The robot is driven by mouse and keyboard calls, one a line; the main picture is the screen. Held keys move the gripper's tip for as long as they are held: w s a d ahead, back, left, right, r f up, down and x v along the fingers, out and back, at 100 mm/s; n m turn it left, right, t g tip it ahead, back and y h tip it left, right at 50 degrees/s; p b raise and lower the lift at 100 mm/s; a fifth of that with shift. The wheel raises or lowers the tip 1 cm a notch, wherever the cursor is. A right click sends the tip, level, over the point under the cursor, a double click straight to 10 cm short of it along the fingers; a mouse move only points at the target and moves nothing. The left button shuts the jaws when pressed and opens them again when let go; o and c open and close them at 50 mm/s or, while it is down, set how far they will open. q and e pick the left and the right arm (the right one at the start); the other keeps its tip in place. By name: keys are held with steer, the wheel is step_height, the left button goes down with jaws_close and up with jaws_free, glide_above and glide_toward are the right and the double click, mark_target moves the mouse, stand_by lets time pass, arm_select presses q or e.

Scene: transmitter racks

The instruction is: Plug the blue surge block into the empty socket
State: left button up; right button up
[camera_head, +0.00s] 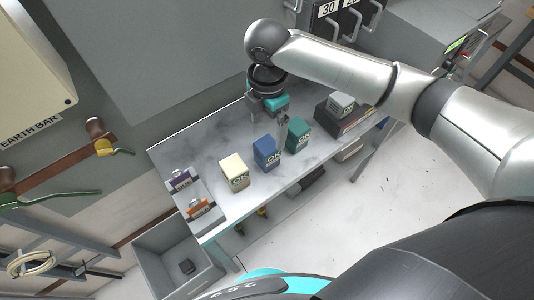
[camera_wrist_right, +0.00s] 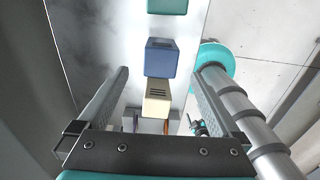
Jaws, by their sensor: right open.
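The blue block (camera_head: 266,153) stands upright on the grey bench (camera_head: 215,160), between a cream block and a green block. In the right wrist view the blue block (camera_wrist_right: 161,58) shows between the fingers in the picture, but farther off. My right gripper (camera_head: 281,117) is open and empty above the back of the bench, behind the blue and green blocks. Its spread fingers (camera_wrist_right: 164,72) show in the wrist view. A dark base (camera_head: 326,117) on the bench's right carries a grey block (camera_head: 341,102); an empty socket cannot be made out there. My left gripper is not in view.
The cream block (camera_head: 234,172) and green block (camera_head: 299,133) flank the blue one closely. Purple (camera_head: 180,180) and orange (camera_head: 200,208) labelled items sit at the bench's left end. A grey bin (camera_head: 165,257) stands below. A cabinet wall rises behind the bench.

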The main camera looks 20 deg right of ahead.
mark_target(267, 145)
step_height(267, 145, down, 9)
steer(key=shift+s+a+r+b, duration=0.1)
steer(key=shift+r+b, duration=0.05)
steer(key=shift+b, duration=0.75)
steer(key=shift+c, duration=0.4)
steer(key=shift+r, duration=0.1)
steer(key=c, duration=1.5)
steer(key=shift+o, duration=0.2)
